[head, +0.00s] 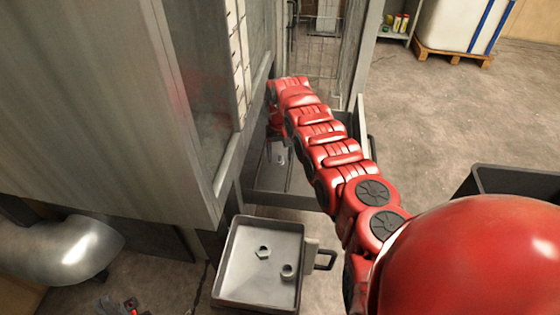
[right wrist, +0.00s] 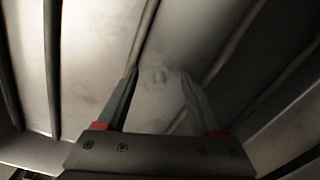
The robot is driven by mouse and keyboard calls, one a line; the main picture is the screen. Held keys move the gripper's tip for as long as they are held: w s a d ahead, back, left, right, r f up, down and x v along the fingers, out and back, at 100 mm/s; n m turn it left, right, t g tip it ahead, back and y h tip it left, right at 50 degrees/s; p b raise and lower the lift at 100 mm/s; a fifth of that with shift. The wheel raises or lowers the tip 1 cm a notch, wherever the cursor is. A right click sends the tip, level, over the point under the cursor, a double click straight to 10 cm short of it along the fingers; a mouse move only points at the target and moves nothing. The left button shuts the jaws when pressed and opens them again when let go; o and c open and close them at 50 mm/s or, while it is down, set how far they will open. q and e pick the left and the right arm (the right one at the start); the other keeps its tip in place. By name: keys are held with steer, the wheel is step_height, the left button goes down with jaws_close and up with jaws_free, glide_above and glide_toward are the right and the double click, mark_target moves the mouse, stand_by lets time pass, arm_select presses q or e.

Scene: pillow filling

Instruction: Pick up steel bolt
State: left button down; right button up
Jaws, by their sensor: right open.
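In the right wrist view a small grey bolt-like piece (right wrist: 160,77), blurred and faint, lies on a pale metal surface between and beyond my fingertips. My right gripper (right wrist: 158,84) is open and empty, its two fingers apart on either side of that piece in the picture. In the head view my red right arm reaches into an open metal drawer (head: 270,198), and the arm largely hides the gripper. A small pale piece (head: 279,153) shows inside the drawer beside the arm; I cannot tell if it is the bolt. My left gripper (head: 122,305) is partly in view at the bottom left.
A grey metal tray (head: 232,262) with a side handle stands in front of the drawer, holding a hex nut (head: 263,252) and another small metal part (head: 288,271). A tall cabinet (head: 110,100) rises close on the left. Dark bin (head: 510,182) at right. Open floor lies beyond.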

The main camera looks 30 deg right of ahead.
jaws_close()
steer(key=shift+r, duration=0.15)
